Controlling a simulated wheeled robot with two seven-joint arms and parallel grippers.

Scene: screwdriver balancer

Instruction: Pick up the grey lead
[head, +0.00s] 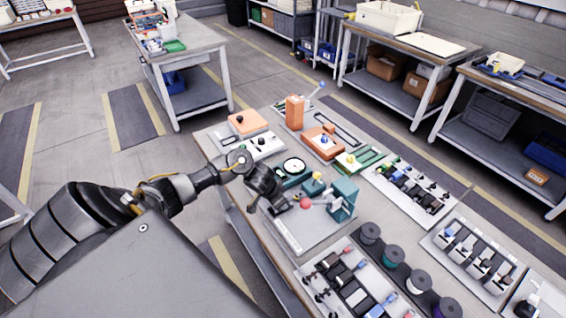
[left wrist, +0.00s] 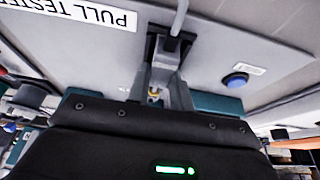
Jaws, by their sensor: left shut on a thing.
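My left gripper (head: 285,203) is over the pull tester's pale base plate (head: 290,236), beside its teal body (head: 343,199) and red lever knob (head: 305,203). In the left wrist view my left gripper (left wrist: 170,42) has its two dark fingers shut on the grey lead (left wrist: 181,17). The thin grey lead runs out past the fingertips to the top edge. A small metal and yellow part (left wrist: 154,92) shows between the fingers, nearer the palm. In the head view the arm hides the held part. My right gripper is not in view.
The plate's "PULL TESTER" label (left wrist: 80,12) and a blue button (left wrist: 236,80) lie close to the fingers. Wire spools (head: 393,254) and racks of small parts (head: 410,190) crowd the bench at right.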

